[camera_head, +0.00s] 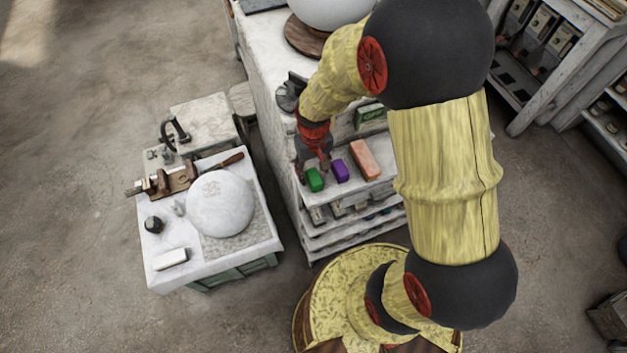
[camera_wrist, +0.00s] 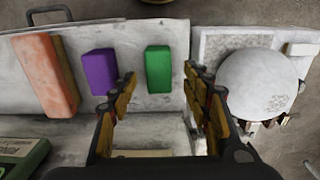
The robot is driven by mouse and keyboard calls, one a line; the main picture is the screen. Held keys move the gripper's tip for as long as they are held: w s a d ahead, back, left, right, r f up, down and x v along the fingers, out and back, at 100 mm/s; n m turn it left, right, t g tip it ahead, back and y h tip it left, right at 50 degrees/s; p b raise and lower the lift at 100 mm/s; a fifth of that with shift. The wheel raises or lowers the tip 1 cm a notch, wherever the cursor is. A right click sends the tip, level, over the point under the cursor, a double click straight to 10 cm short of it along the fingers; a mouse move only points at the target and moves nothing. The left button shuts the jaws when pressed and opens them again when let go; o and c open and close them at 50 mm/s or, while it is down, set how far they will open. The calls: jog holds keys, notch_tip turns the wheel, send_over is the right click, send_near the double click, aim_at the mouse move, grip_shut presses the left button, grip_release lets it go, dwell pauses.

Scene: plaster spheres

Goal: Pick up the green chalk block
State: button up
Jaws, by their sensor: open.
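The green chalk block (camera_head: 314,180) lies on the white shelf top, to the left of a purple block. My gripper (camera_head: 312,166) is right by it in the head view, pointing down, its fingers apart. In the wrist view the green block (camera_wrist: 158,68) shows between the two open fingertips of my gripper (camera_wrist: 160,77), a little beyond them. Nothing is held. I cannot tell the exact height of the fingertips above the block.
The purple block (camera_head: 339,170) sits close to the right of the green one, with an orange block (camera_head: 363,160) beyond it. A green box (camera_head: 369,115) stands farther back. To the left, a separate bench carries a large white sphere (camera_head: 220,203).

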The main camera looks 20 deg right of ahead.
aim_at(314, 176)
notch_tip(314, 176, down, 5)
jog(key=shift+r, duration=0.2)
jog(key=shift+d, duration=0.1)
jog(key=shift+c, duration=0.4)
jog(key=c, duration=1.1)
grip_shut()
